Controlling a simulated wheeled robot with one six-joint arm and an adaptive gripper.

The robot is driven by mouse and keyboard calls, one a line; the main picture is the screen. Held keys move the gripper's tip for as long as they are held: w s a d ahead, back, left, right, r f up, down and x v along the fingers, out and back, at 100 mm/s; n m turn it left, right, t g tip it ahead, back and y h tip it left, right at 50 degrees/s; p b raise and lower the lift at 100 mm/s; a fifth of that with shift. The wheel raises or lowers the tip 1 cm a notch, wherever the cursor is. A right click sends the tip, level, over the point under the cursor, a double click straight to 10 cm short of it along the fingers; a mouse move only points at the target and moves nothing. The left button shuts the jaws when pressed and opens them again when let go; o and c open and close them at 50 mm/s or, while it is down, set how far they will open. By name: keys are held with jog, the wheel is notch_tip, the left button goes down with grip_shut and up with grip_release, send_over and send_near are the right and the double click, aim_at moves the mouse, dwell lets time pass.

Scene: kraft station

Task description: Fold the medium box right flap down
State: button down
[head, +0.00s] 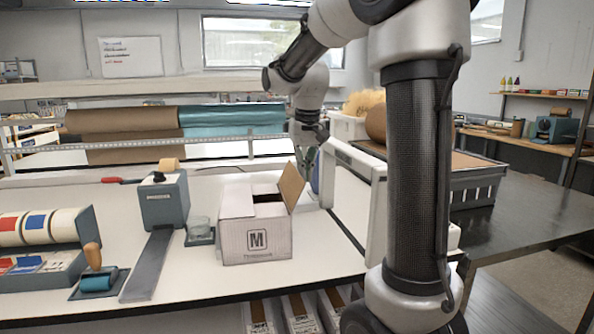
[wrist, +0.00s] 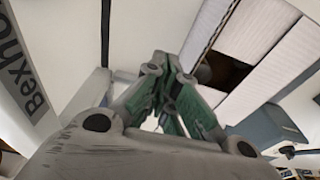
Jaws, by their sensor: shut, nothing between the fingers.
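The medium box (head: 256,236), white with an "M" mark on its front, stands on the white table. Its right flap (head: 291,187) stands up, tilted outward, with the brown inner side showing. The top has a dark opening between other flaps that lie about flat. My gripper (head: 312,160) is shut and empty, behind and to the right of the raised flap; its fingertips are partly hidden in the head view. In the wrist view my gripper (wrist: 163,75) shows closed beside the box's white flaps (wrist: 255,30) and dark opening. I cannot tell whether it touches the flap.
A white upright frame (head: 352,195) stands close to the right of the box. Rolls of brown and teal paper (head: 232,116) hang behind.

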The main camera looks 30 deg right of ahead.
jog(key=w+a, duration=0.2)
jog(key=a, duration=0.3)
jog(key=shift+a, duration=0.4)
jog(key=shift+r, duration=0.1)
jog(key=a, duration=0.1)
jog(key=a+f, duration=0.1)
jog(key=w+a, duration=0.1)
jog(key=shift+a+f, duration=0.15)
jog(key=shift+a, duration=0.1)
